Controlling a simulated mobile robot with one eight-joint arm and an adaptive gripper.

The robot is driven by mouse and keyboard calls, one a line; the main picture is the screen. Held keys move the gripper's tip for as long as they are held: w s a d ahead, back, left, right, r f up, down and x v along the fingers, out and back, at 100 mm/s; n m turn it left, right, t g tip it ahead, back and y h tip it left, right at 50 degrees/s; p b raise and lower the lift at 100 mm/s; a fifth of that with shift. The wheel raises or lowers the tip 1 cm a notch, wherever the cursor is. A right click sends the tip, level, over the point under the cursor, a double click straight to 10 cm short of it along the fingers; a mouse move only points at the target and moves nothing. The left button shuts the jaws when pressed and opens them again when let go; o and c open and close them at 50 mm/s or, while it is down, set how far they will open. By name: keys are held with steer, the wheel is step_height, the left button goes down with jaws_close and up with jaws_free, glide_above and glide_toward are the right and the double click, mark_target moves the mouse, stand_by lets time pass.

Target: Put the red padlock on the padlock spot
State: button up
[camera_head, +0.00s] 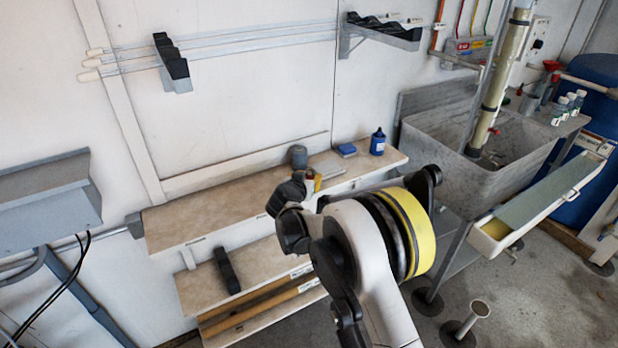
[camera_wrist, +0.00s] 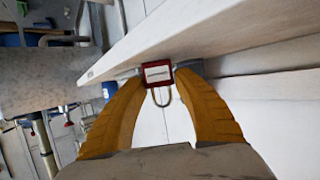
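The red padlock (camera_wrist: 157,73) shows in the wrist view between my two yellow fingertips, with a pale label on its face and its metal shackle hanging toward the bottom of the picture. My gripper (camera_wrist: 158,72) is shut on it. In the head view, my gripper (camera_head: 314,181) is over the upper wooden shelf by the wall; my arm partly hides it, and the padlock is too small to make out clearly. I cannot pick out a marked padlock spot in either view.
The upper shelf (camera_head: 215,212) holds a grey cylinder (camera_head: 298,156), a blue box (camera_head: 347,150) and a blue bottle (camera_head: 378,142). A black object (camera_head: 227,270) lies on the lower shelf. A stone sink (camera_head: 480,155) stands to the right. The upper shelf's left part is clear.

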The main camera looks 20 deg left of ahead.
steer(key=shift+o, duration=0.8)
steer(key=shift+s+r, duration=0.15)
steer(key=shift+r, duration=0.1)
steer(key=p+v, duration=0.4)
steer(key=v, duration=0.7)
steer(key=shift+s+r, duration=0.15)
steer(key=shift+s, duration=0.15)
steer(key=shift+d, duration=0.1)
